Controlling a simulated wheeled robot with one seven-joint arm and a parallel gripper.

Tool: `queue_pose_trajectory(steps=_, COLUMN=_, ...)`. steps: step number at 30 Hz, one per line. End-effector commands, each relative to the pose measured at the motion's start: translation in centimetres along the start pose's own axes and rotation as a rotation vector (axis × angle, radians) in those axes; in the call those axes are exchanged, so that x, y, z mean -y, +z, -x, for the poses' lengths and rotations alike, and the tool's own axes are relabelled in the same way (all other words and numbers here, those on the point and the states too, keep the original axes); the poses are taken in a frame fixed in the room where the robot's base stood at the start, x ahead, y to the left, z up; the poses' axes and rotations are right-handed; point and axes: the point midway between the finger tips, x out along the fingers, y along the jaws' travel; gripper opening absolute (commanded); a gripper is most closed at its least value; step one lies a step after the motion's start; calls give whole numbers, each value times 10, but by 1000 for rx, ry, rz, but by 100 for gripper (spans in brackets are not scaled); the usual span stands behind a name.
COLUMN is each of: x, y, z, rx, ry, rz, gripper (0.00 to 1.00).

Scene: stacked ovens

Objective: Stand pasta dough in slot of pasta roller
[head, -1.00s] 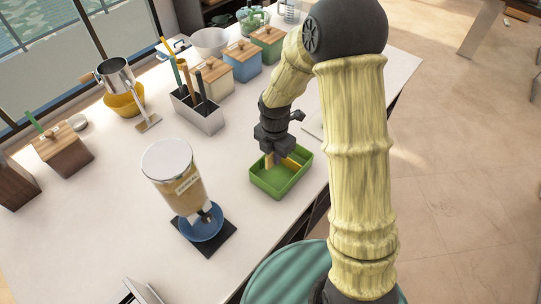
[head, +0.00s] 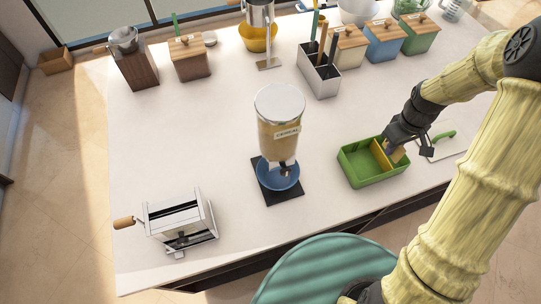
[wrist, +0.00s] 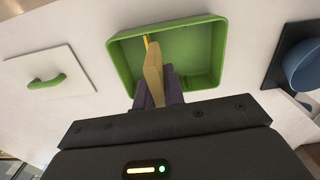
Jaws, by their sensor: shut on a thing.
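The pasta dough is a flat tan piece (wrist: 153,72), held on edge between my gripper's dark fingers in the wrist view. It also shows at my gripper in the head view (head: 398,155). My gripper (head: 393,150) is shut on it at the right side of the green tray (head: 362,180). The tray also fills the upper middle of the wrist view (wrist: 218,55). The pasta roller (head: 180,219) is a silver metal box with a wooden crank handle, at the front left of the counter. A dark slot runs along its top. The dough's lower edge is partly hidden.
A cereal dispenser (head: 279,120) over a blue bowl (head: 268,180) stands between the tray and the roller. A white board with a green handle (head: 444,136) lies right of the tray. A utensil holder (head: 320,75) and canisters stand behind. A green stool (head: 320,272) is in front.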

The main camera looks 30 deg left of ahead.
Motion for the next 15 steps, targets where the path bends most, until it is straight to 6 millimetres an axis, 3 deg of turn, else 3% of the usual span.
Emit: queue_pose_trajectory(steps=15, x=-31, y=22, z=4, rx=-2, ry=0, rz=-966, gripper=0)
